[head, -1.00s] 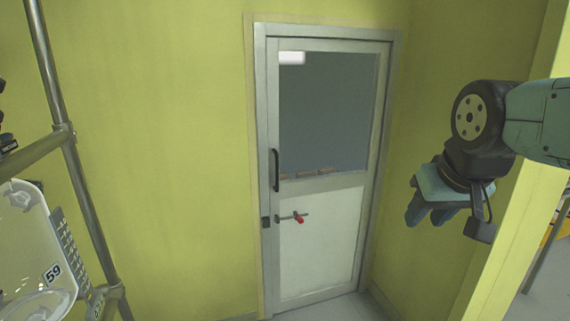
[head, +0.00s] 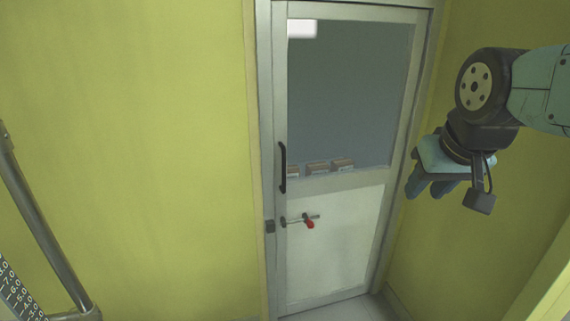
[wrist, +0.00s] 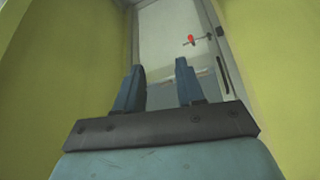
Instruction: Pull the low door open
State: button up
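The door (head: 345,235) stands ahead in the head view, shut in its grey frame, with a window above and a white panel below. A black vertical pull handle (head: 282,167) is on its left side. Below that is a metal latch with a red tip (head: 310,224). My gripper (head: 431,190) hangs at the right, in front of the right wall and apart from the door. In the wrist view my gripper (wrist: 160,85) has its two blue fingers spread with nothing between them. The door (wrist: 175,25) shows beyond them, with the red-tipped latch (wrist: 190,40).
Yellow-green walls stand on both sides of the door, the left wall (head: 130,130) and the right wall (head: 490,250). A metal pole (head: 40,230) and a black number scale (head: 20,295) are at the lower left. Grey floor (head: 350,309) shows before the door.

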jog(key=w+a+f+n+t+y, duration=0.1)
jog(key=w+a+f+n+t, duration=0.2)
jog(key=w, duration=1)
jog(key=w+a+f+t+y, duration=0.1)
jog(key=w+a+f+t, duration=0.2)
jog(key=w, duration=0.9)
jog(key=w+a+f+n+t+y, duration=0.2)
jog(key=w+a+f+t+y, duration=0.35)
jog(key=a+f, duration=0.75)
jog(key=shift+g+y, duration=0.35)
jog(key=shift+g, duration=0.2)
jog(key=x, duration=0.5)
jog(key=d+x, duration=0.1)
jog(key=x, duration=0.9)
jog(key=shift+w+d+f, duration=0.1)
jog(key=shift+w+f, duration=0.3)
jog(key=shift+w, duration=0.4)
grip_shut()
jog(key=shift+n, duration=0.3)
